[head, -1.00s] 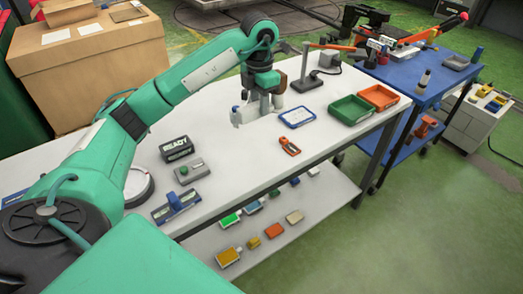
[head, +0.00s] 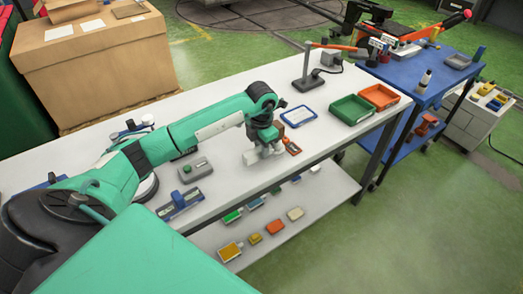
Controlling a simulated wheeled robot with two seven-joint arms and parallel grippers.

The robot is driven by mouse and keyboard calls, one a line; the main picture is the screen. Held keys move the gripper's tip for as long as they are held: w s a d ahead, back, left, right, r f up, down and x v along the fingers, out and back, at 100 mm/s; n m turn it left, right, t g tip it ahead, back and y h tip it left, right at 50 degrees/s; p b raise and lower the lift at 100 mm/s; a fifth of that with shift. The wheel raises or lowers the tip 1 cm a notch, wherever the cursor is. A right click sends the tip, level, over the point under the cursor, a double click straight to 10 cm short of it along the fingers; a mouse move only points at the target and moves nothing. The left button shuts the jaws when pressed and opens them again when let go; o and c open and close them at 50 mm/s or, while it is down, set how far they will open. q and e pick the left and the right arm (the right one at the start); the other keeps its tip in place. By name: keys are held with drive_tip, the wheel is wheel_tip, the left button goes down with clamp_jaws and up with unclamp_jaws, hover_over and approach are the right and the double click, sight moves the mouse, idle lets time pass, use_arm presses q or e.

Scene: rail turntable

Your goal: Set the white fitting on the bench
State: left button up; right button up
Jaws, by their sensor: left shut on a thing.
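My left gripper (head: 265,149) comes in from the left and points down over the front part of the white bench (head: 222,205). It is shut on the white fitting (head: 250,158), a small pale piece that shows at its fingertips. The fitting is low over the bench; I cannot tell whether it touches the top. The fingers hide part of it. My right gripper is not in view.
An orange tool (head: 293,149) lies just right of the gripper. Behind are a blue-framed tablet (head: 297,116), a green tray (head: 352,109) and an orange tray (head: 380,96). A grey box (head: 195,169) and a blue tool (head: 180,204) lie to the left.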

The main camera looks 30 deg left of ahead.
use_arm(q)
wheel_tip(320, 180, down, 2)
drive_tip(key=shift+f, duration=0.25)
drive_tip(key=o, duration=1.1)
drive_tip(key=shift+c, duration=0.2)
drive_tip(key=shift+r, duration=0.1)
